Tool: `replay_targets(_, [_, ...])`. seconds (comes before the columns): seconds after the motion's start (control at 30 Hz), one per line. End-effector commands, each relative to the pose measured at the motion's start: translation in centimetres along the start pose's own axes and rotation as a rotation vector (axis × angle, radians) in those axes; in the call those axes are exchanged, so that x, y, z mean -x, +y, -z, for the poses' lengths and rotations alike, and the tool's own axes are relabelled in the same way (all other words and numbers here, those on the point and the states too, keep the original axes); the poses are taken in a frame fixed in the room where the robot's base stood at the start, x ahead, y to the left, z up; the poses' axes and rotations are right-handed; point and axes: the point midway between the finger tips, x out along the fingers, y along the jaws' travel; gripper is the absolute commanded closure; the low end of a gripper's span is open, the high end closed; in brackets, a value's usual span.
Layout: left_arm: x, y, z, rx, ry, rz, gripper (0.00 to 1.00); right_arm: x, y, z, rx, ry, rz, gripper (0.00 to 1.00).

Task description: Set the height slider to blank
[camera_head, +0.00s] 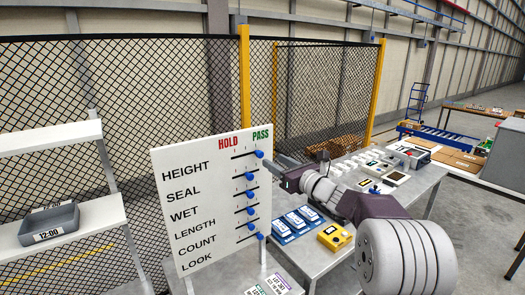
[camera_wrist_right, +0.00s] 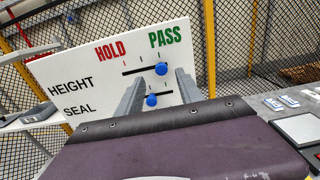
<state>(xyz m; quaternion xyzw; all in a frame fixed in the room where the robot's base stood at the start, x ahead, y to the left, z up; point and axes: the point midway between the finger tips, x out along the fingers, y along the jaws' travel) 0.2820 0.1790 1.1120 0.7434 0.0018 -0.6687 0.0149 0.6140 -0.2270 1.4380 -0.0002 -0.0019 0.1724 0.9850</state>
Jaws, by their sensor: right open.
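A white board (camera_head: 205,160) stands upright with rows of blue-knobbed sliders under red HOLD and green PASS headings. The HEIGHT slider's knob (camera_head: 258,154) is in the top row, at the right end of its slot under PASS; it also shows in the right wrist view (camera_wrist_right: 161,69). The SEAL knob (camera_wrist_right: 151,100) sits below it, near the middle of its slot. My right gripper (camera_head: 272,162) is open and empty just right of the HEIGHT knob. In the wrist view its fingers (camera_wrist_right: 158,92) point at the board, with the knob seen between and beyond them; contact cannot be told. My left gripper is out of view.
A grey table (camera_head: 410,186) right of the board holds blue-and-white cards (camera_head: 297,222) and a yellow device (camera_head: 334,236). A grey bin (camera_head: 50,226) sits on a shelf at the left. A mesh fence (camera_head: 170,85) stands behind.

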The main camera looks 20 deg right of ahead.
Motion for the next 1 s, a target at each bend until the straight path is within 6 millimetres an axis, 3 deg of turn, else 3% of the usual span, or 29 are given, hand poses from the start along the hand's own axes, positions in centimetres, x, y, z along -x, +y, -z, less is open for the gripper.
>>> replay_targets(0.1, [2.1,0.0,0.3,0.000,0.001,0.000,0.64,-2.7,0.1,-0.6,-0.002,0.003,-0.004,0.56])
replay_targets(0.3, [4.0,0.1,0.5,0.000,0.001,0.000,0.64,-6.2,0.1,-0.5,0.000,0.002,-0.002,0.56])
replay_targets(0.67, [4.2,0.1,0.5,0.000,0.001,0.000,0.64,-7.4,0.1,0.0,0.000,0.000,-0.001,0.56])
replay_targets(0.83, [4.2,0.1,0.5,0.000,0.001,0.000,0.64,-7.3,0.1,0.0,0.000,0.001,-0.001,0.98])
replay_targets(1.0, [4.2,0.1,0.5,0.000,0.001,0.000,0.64,-7.3,0.1,0.0,0.000,0.001,-0.001,1.00])
